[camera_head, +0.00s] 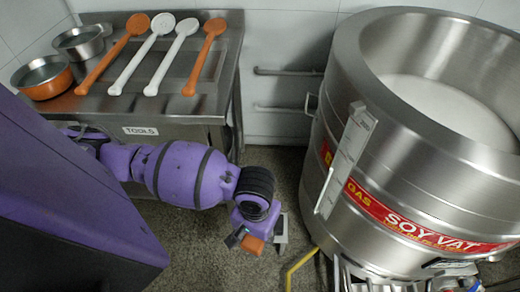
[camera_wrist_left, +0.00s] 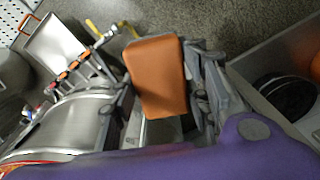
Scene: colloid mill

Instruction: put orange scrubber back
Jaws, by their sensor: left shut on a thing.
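The orange scrubber (camera_wrist_left: 157,75) is a block with rounded corners, held between the fingers of my left gripper (camera_wrist_left: 162,92) in the left wrist view. In the head view a small orange part of the scrubber (camera_head: 252,244) shows at the end of my purple left arm. My left gripper (camera_head: 262,233) is shut on it, above the speckled floor, between the tools table (camera_head: 180,107) and the soy vat (camera_head: 345,215). The scrubber and gripper are clear of both. My right gripper is in neither view.
On the tools table lie orange spoons (camera_head: 110,52) and white spoons (camera_head: 143,53), beside an orange pot (camera_head: 43,88) and a steel pot (camera_head: 80,45). A yellow hose (camera_head: 300,264) lies on the floor by the vat. A grey bin (camera_wrist_left: 262,52) holds a dark round thing (camera_wrist_left: 285,95).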

